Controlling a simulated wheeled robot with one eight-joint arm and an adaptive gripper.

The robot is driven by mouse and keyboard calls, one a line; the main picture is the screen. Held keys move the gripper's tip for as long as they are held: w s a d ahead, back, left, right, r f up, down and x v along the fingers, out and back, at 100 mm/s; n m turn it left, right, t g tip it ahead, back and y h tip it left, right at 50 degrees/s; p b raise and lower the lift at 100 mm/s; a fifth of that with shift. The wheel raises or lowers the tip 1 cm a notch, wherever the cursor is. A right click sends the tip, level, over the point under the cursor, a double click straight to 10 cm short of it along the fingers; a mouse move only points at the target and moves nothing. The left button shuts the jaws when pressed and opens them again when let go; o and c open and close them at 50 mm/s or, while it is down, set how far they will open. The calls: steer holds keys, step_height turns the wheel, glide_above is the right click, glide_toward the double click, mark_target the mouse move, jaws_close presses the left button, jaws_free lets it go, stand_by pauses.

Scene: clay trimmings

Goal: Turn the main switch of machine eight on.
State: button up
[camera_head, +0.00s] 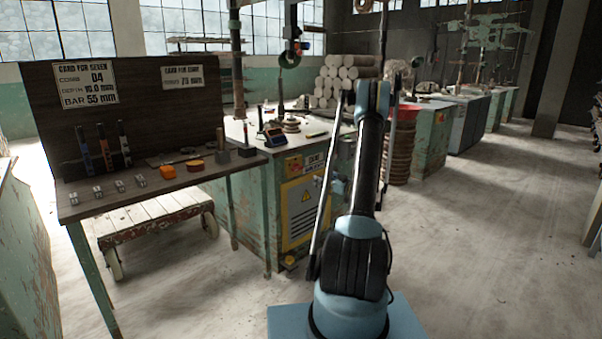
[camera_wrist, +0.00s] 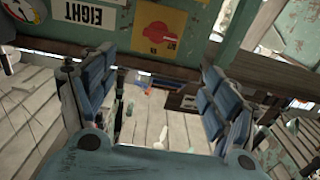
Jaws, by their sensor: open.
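The main switch is a red rotary handle on a yellow plate (camera_head: 293,164) at the upper front of a worn green machine cabinet (camera_head: 258,200). A small label (camera_head: 314,160) beside it is too small to read in the head view. In the wrist view the label (camera_wrist: 92,12) reads EIGHT upside down, and the red switch (camera_wrist: 160,33) on its yellow plate lies beyond my fingers, near the top. My gripper (camera_wrist: 150,85) is open with nothing between its fingers and is apart from the switch. In the head view my arm hides the gripper.
A bench (camera_head: 150,188) with small tools and a sign board (camera_head: 130,105) stands left of the machine. A wooden trolley (camera_head: 150,220) is under it. A yellow warning panel (camera_head: 300,212) is below the switch. Stacked clay rolls (camera_head: 340,75) stand behind. The floor at right is clear.

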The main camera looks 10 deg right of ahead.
mark_target(299, 169)
steer(key=x, duration=1.7)
steer(key=shift+w+f, duration=0.1)
steer(key=shift+f, duration=0.05)
